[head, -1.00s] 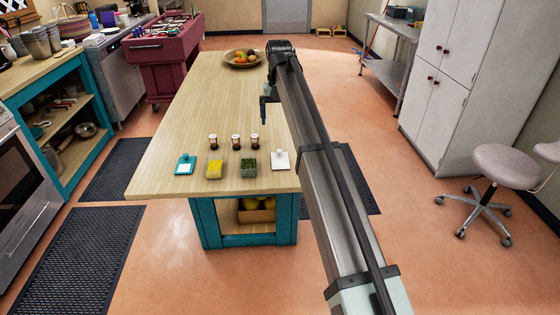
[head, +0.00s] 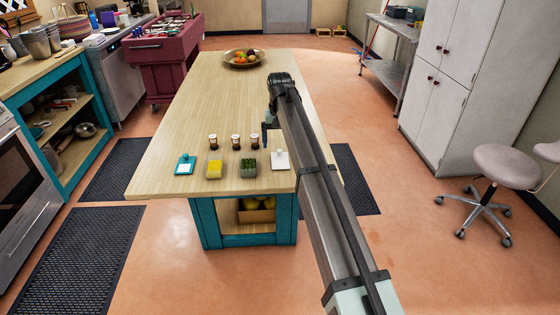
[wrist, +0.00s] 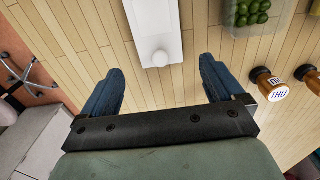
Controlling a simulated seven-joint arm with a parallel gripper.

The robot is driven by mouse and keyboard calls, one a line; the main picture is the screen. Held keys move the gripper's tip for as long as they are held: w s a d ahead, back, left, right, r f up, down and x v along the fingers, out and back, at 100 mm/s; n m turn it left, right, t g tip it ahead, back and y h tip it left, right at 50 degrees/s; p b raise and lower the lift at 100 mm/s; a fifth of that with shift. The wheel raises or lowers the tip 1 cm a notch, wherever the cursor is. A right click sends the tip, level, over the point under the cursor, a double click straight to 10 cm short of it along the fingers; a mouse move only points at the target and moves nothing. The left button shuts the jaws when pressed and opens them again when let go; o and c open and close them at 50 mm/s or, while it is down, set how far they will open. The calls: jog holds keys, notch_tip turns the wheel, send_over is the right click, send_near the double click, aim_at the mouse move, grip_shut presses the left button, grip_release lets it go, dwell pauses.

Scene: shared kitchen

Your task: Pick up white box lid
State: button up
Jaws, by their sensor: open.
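The white box lid (head: 280,160) lies on the wooden island top near its front edge, rightmost in the front row of items. In the wrist view the lid (wrist: 152,22) is a white rectangle with a round knob, just beyond the space between my fingers. My gripper (wrist: 158,82) is open and empty, with its two blue fingers apart and nothing between them but table. In the head view my gripper (head: 266,135) hangs above the island, behind the lid, and is partly hidden by my arm.
A fruit bowl (head: 242,59) is at the far end. The island's middle is clear.

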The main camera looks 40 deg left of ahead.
aim_at(280, 158)
notch_tip(280, 158, down, 4)
jog(key=shift+f, duration=0.1)
jog(key=shift+c, duration=0.3)
jog(key=c, duration=1.1)
